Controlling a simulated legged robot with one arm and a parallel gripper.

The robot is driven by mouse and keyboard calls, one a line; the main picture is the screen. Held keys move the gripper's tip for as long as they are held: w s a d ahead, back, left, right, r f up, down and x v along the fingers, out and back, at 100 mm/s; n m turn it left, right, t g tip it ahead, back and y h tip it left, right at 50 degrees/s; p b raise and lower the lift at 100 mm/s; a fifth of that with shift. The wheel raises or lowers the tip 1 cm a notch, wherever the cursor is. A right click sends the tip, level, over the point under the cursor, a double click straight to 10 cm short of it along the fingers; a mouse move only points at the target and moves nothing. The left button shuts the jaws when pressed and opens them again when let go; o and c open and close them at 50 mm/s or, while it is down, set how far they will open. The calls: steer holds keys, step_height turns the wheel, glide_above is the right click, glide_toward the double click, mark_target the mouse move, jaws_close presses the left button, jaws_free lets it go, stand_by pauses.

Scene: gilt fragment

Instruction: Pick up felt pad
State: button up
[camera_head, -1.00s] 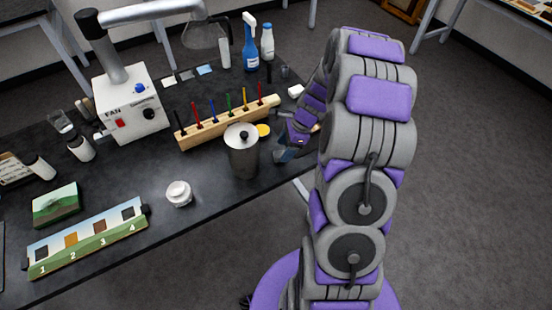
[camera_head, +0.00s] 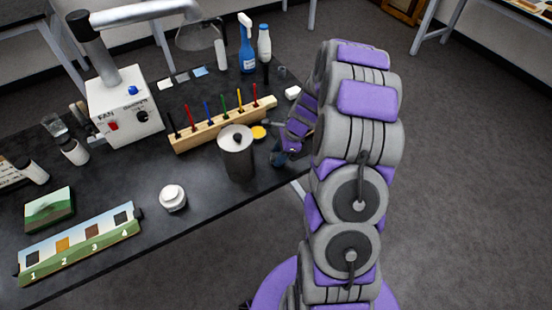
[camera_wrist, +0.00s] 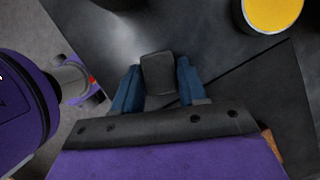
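A small dark grey, squarish pad (camera_wrist: 158,72), which looks like the felt pad, shows in the wrist view on the black bench top. My gripper (camera_wrist: 157,82) has its two blue fingers apart, one on each side of the pad, with narrow gaps visible. I cannot tell how far the fingertips are above the bench. In the head view my gripper (camera_head: 279,155) is low at the bench's right front edge, just right of the metal canister. The pad cannot be made out there.
A metal canister (camera_head: 238,155) stands close left of my gripper. A yellow-topped round item (camera_head: 258,132) lies behind it and also shows in the wrist view (camera_wrist: 270,12). A wooden rack (camera_head: 222,124) with several coloured sticks is further back. A white jar (camera_head: 173,198) stands left.

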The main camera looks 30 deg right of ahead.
mark_target(275, 158)
steer(key=shift+d, duration=0.25)
steer(key=shift+c, duration=1.4)
steer(key=shift+a, duration=0.45)
steer(key=shift+c, duration=1.3)
steer(key=shift+a+r, duration=0.15)
steer(key=shift+a, duration=0.15)
steer(key=shift+p+v, duration=0.9)
steer(key=shift+v, duration=0.9)
steer(key=s, duration=0.5)
steer(key=s+r+p, duration=0.1)
steer(key=s, duration=0.4)
steer(key=s+p, duration=0.1)
steer(key=s, duration=0.4)
steer(key=shift+s+a+r, duration=0.15)
steer(key=shift+s+r, duration=0.1)
steer(key=o, duration=0.5)
steer(key=c, duration=0.4)
